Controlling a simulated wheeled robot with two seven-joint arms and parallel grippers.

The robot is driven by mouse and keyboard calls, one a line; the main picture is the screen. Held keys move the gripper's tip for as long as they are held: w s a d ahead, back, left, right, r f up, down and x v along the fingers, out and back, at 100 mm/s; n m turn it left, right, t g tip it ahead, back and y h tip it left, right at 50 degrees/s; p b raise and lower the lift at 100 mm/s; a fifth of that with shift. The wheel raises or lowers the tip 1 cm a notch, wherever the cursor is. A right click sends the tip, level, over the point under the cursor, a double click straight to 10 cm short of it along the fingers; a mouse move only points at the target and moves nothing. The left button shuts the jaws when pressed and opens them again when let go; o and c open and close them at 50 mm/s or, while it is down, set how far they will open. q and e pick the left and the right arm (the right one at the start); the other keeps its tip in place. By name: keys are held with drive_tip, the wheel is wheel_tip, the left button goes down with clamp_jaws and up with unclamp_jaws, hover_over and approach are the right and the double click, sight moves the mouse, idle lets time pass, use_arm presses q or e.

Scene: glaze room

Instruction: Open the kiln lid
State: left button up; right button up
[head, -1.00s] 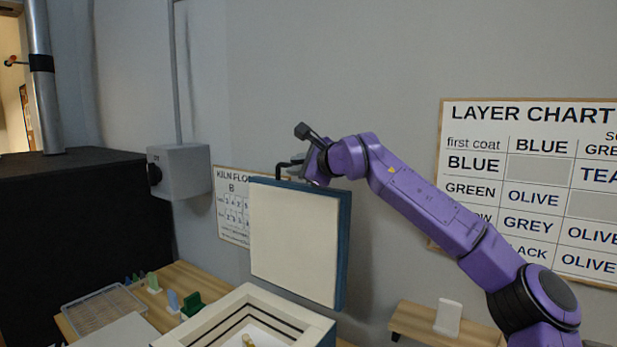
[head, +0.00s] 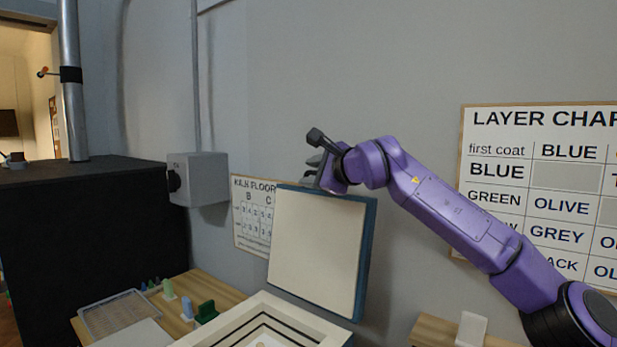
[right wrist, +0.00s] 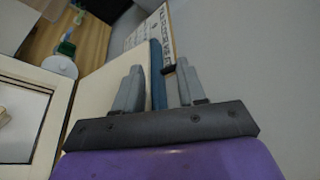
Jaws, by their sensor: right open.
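The kiln lid (head: 315,250), a cream panel with a blue edge, stands raised and nearly upright behind the kiln (head: 325,333). The kiln's square cream rim is uncovered, with dark lines inside. My right gripper (head: 315,166) is at the lid's top edge, its arm reaching in from the right. In the right wrist view its two grey fingers (right wrist: 158,70) are apart, with the lid's blue edge (right wrist: 158,88) showing between them. My left gripper is not in view.
A control box (head: 198,179) is on the wall at left, beside a large black block (head: 90,235). A wooden table (head: 215,289) holds a tray (head: 120,312) and small coloured pieces. A wooden shelf (head: 440,331) is right of the kiln. Wall space above the lid is clear.

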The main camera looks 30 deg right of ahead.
drive_tip(key=b+v, duration=0.2)
drive_tip(key=v, duration=0.6)
drive_tip(key=shift+s+b, duration=0.3)
drive_tip(key=shift+s, duration=0.1)
drive_tip(key=shift+r, duration=0.1)
